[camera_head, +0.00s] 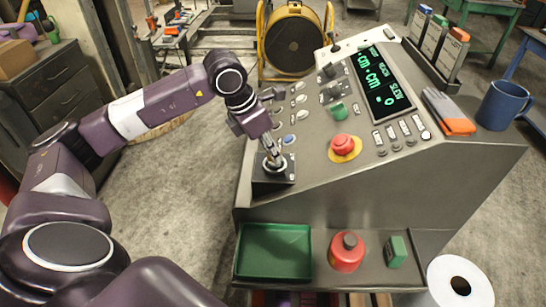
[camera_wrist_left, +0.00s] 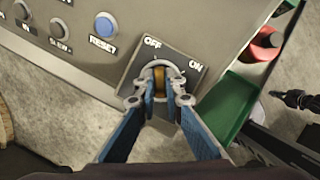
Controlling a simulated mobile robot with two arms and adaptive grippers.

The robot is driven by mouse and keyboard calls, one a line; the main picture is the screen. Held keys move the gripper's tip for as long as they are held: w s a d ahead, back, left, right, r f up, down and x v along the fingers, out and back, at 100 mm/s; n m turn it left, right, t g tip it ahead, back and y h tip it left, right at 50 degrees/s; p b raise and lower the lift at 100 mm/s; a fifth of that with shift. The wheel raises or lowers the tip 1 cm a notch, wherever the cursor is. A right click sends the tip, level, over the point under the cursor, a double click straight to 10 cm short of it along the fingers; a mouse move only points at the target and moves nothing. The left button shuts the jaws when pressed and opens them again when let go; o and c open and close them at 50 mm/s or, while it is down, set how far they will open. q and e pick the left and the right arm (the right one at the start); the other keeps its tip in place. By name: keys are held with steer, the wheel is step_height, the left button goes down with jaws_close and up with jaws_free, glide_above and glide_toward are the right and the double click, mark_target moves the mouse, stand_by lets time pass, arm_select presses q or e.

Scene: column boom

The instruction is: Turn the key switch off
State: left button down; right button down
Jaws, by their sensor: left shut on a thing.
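The key switch (camera_wrist_left: 159,68) is on a square plate at the lower left of the console, with OFF printed above it and ON to its upper right. My left gripper (camera_head: 272,161) reaches down to it from above. In the left wrist view, the left gripper (camera_wrist_left: 158,98) has its blue fingers on both sides of the brass-coloured key (camera_wrist_left: 159,86) and is shut on it. The key stands nearly upright in that view, roughly in line with the OFF label. The fingertips hide part of the switch.
A blue RESET button (camera_wrist_left: 105,25) is close beside the switch plate. A red emergency button (camera_head: 343,144) and a display (camera_head: 381,82) are farther right. Below are a green tray (camera_head: 274,252) and a red container (camera_head: 346,252). A blue mug (camera_head: 503,105) stands on top.

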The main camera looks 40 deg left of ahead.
arm_select(q)
steer(key=shift+n+y+b, duration=0.4)
steer(key=shift+n+b, duration=0.05)
steer(key=shift+n, duration=0.45)
steer(key=c, duration=2)
jaws_free()
steer(key=shift+c, duration=0.2)
steer(key=v, duration=1.2)
steer(key=shift+s, duration=0.2)
steer(key=shift+f, duration=0.1)
